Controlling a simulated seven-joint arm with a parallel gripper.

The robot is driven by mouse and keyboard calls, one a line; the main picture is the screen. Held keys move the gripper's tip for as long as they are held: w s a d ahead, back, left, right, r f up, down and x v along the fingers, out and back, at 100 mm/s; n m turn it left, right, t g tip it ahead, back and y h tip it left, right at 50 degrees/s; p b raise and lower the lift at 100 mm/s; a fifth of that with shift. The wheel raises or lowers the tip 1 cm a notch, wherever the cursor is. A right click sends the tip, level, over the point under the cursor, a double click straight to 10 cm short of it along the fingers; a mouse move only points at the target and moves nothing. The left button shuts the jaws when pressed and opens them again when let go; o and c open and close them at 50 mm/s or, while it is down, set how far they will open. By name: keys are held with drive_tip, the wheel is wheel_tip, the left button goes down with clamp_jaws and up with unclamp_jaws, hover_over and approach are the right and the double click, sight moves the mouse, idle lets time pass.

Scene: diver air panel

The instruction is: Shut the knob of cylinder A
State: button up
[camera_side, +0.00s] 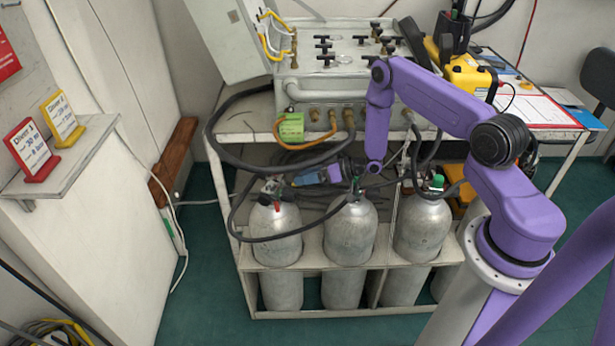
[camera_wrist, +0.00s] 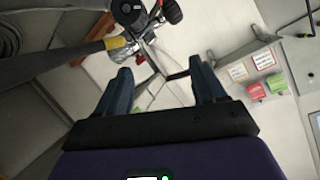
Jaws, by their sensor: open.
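Three grey cylinders stand in the rack in the side view: left (camera_side: 275,232), middle (camera_side: 349,232) and right (camera_side: 421,228). I cannot read a letter on any, so I cannot tell which is cylinder A. The left one has a dark valve (camera_side: 276,192) with a red part; green parts show near the middle and right valves. My gripper (camera_side: 292,181) points left, just above and right of the left valve. In the wrist view my gripper (camera_wrist: 158,68) is open, with nothing between its fingers. A valve with a dark round knob (camera_wrist: 172,12) shows beyond the fingers at the top.
Black hoses (camera_side: 240,163) loop around the cylinder tops and my gripper. The panel bench (camera_side: 250,137) is above, with a green tag (camera_side: 291,127) hanging at its front. A wall shelf (camera_side: 75,165) with red and yellow signs is at left. Floor between shelf and rack is open.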

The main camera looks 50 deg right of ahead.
wheel_tip(320, 180, up, 5)
drive_tip(key=s+a+f+n+t+h, duration=0.2)
drive_tip(key=s+a+f+h, duration=0.2)
drive_tip(key=a+f+h, duration=0.3)
drive_tip(key=s+r+n+t+h, duration=0.4)
drive_tip(key=s+r+n+h, duration=0.25)
drive_tip(key=s+n, duration=0.3)
approach(294, 199)
drive_tip(key=shift+y, duration=0.45)
drive_tip(key=x, duration=1.1)
drive_tip(key=shift+w+d, duration=0.1)
drive_tip(key=shift+d, duration=0.3)
